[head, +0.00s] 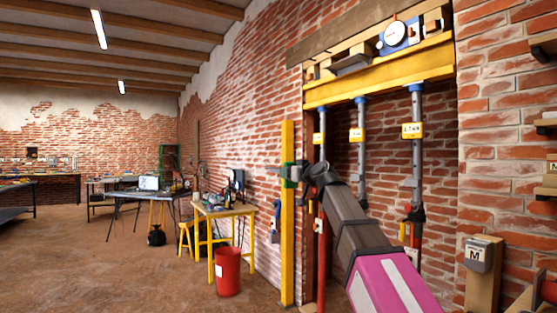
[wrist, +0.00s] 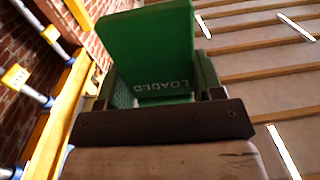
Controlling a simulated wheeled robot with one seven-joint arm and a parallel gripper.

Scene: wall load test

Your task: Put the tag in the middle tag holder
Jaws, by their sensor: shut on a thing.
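A green tag marked LOADED (wrist: 165,50) stands out beyond the dark jaws of my gripper (wrist: 165,120) in the wrist view. My gripper is shut on it. In the head view my gripper (head: 300,172) is beside the yellow upright post, with green showing at its tip; whether they touch is unclear. Three props stand in the brick opening, each with a yellow box that looks like a tag holder: left (head: 319,138), middle (head: 357,134) and right (head: 412,130). The middle one is right of and above my gripper, apart from it. My arm hides the middle prop's lower part.
The yellow upright post (head: 287,225) stands at the opening's left edge. A yellow beam (head: 380,78) with a dial gauge (head: 395,34) above it spans the props. A red bucket (head: 228,272) and yellow table (head: 225,211) stand left. Open floor lies further left.

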